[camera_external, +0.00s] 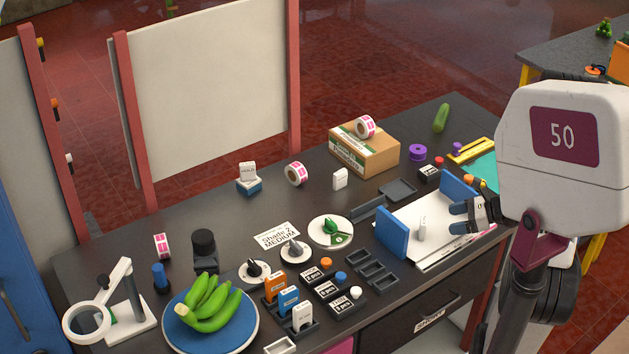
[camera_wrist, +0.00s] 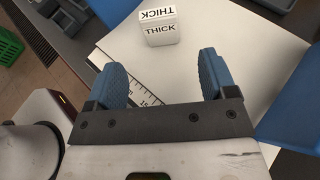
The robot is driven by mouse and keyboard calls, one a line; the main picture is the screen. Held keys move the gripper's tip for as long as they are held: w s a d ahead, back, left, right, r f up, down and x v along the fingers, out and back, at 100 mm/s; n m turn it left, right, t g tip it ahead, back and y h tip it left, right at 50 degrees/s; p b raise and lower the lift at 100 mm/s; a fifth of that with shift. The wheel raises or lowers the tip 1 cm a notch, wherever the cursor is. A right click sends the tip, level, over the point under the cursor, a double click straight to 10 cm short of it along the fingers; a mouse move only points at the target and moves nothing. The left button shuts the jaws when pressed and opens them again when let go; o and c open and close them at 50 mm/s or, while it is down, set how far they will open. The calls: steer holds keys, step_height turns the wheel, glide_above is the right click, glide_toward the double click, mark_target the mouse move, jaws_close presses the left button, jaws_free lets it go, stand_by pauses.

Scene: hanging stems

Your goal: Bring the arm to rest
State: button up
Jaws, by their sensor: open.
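My gripper (camera_external: 470,216) is at the right end of the dark table, low beside a white board (camera_external: 400,222) that lies between two blue upright plates. In the wrist view my gripper (camera_wrist: 165,80) shows two blue fingers set wide apart with nothing between them. A small white block marked THICK (camera_wrist: 160,28) stands on the white board (camera_wrist: 225,65) beyond the fingertips. The block also shows in the external view (camera_external: 422,229), apart from my gripper. My arm hides part of the table's right end.
One blue plate (camera_external: 392,232) stands left of my gripper. A ruler (camera_external: 450,252) lies along the board's front edge. A cardboard box (camera_external: 364,149) with a tape roll stands behind. A blue plate (camera_external: 245,325) of green bananas (camera_external: 207,304) and several labelled blocks occupy the left and front.

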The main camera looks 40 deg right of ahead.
steer(key=w+a+n+g, duration=0.1)
steer(key=w+a+n, duration=0.1)
steer(key=w+a+r+n+g, duration=0.1)
steer(key=w+a+n+g, duration=0.1)
steer(key=shift+a+r+n+g+h, duration=0.1)
steer(key=shift+a+n+g+h, duration=0.1)
steer(key=shift+n+g+h, duration=0.15)
steer(key=s+a+r+n+g+h, duration=0.1)
steer(key=s+a+r+n+h, duration=0.3)
steer(key=s+a+r+n, duration=0.3)
steer(key=s+a+r+n+g+h, duration=0.2)
steer(key=s+a+r+n+h, duration=0.3)
steer(key=s+a+r+n, duration=0.3)
steer(key=a+r+n, duration=0.3)
steer(key=a+n, duration=0.1)
steer(key=n, duration=0.3)
steer(key=shift+s+a, duration=0.15)
steer(key=shift+s, duration=0.05)
